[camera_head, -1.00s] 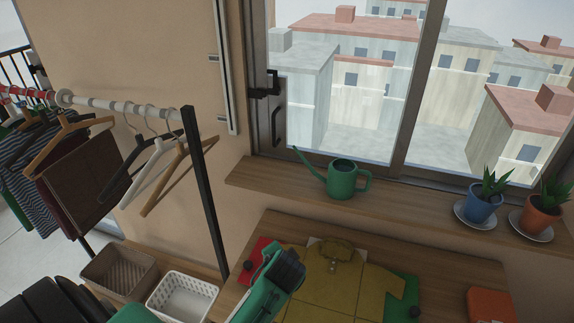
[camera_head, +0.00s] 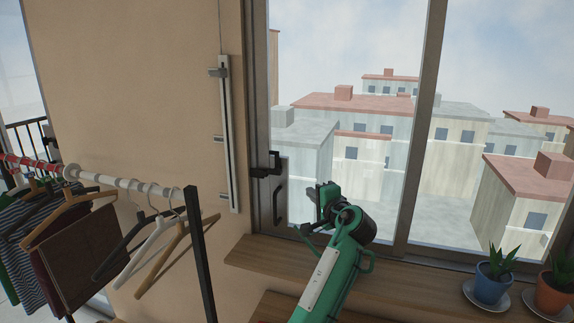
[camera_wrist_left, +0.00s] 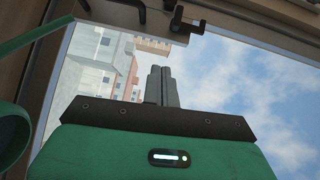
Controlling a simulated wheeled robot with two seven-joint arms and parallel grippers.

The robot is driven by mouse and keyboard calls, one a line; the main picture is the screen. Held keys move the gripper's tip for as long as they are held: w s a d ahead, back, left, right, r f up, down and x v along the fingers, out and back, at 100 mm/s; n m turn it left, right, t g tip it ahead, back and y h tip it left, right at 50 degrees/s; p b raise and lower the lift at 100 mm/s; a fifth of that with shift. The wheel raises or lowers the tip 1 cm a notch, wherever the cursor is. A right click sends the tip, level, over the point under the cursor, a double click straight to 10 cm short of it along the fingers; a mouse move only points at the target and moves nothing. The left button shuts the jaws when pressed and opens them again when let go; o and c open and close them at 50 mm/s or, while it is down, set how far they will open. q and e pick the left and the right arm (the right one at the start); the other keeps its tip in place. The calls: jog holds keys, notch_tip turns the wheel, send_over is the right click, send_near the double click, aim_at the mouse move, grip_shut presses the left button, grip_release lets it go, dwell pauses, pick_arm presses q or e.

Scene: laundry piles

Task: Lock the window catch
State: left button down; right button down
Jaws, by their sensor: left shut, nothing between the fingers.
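The black window catch (camera_head: 265,168) sits on the left upright of the window frame, with a dark pull handle (camera_head: 278,205) below it. In the left wrist view the catch (camera_wrist_left: 183,23) is at the top, beyond my fingers, its arm sticking out from the frame. The pull handle (camera_wrist_left: 134,8) is left of it. My left gripper (camera_head: 313,194) is in front of the glass, right of the catch and a little lower, apart from it. Its fingers (camera_wrist_left: 161,86) are together and empty. My right gripper is out of view.
A green watering can (camera_head: 368,262) stands on the wooden sill (camera_head: 262,258), partly hidden behind my left arm. It is close at the left wrist view's edge (camera_wrist_left: 14,130). Potted plants (camera_head: 492,278) are at the right. A clothes rack (camera_head: 200,250) stands at the left.

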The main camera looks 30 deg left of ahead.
pick_arm(q)
jog(key=shift+y, duration=0.4)
jog(key=r, duration=0.2)
jog(key=w+r, duration=0.1)
jog(key=r, duration=0.2)
jog(key=shift+w, duration=0.1)
jog(key=p, duration=0.5)
send_near(279, 158)
jog(key=w, duration=0.1)
jog(key=w+a, duration=0.1)
jog(key=w, duration=0.3)
jog(key=shift+a, duration=0.4)
jog(key=a+p, duration=0.1)
jog(key=s+a, duration=0.1)
jog(key=shift+a+f+p, duration=0.1)
jog(key=shift+a+p, duration=0.2)
jog(key=shift+p, duration=0.1)
jog(key=shift+s+a+f, duration=0.1)
jog(key=shift+a, duration=0.25)
